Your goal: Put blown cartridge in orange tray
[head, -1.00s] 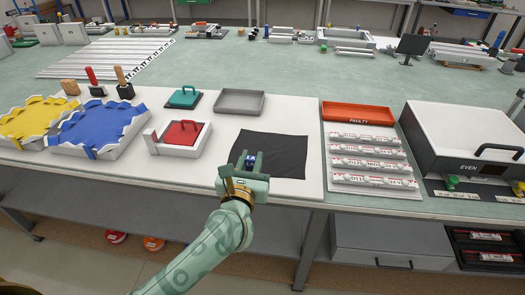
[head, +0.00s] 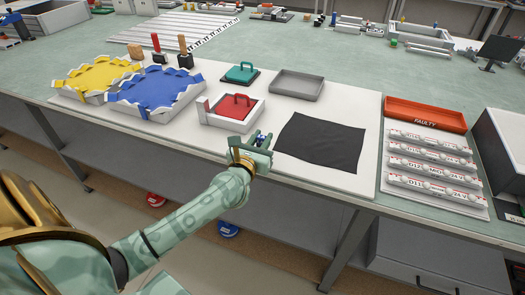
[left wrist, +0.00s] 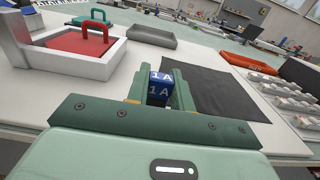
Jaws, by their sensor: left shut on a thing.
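My left gripper (head: 256,146) is shut on a small blue cartridge (left wrist: 160,84) marked "1 A". It holds the cartridge above the front edge of the white board, left of the black cloth. The cartridge also shows between the fingers in the head view (head: 259,138), small and partly hidden. The orange tray (head: 425,114), labelled "FAULTY", stands at the right behind rows of white labelled strips, and looks empty. It also shows in the left wrist view (left wrist: 244,62). The tray is well to the right of the gripper. My right gripper is not in view.
A black cloth (head: 322,143) lies on the white board. A white box with a red handled lid (head: 233,110), a teal handled block (head: 240,73) and a grey tray (head: 296,83) stand nearby. White labelled strips (head: 430,165) lie before the orange tray.

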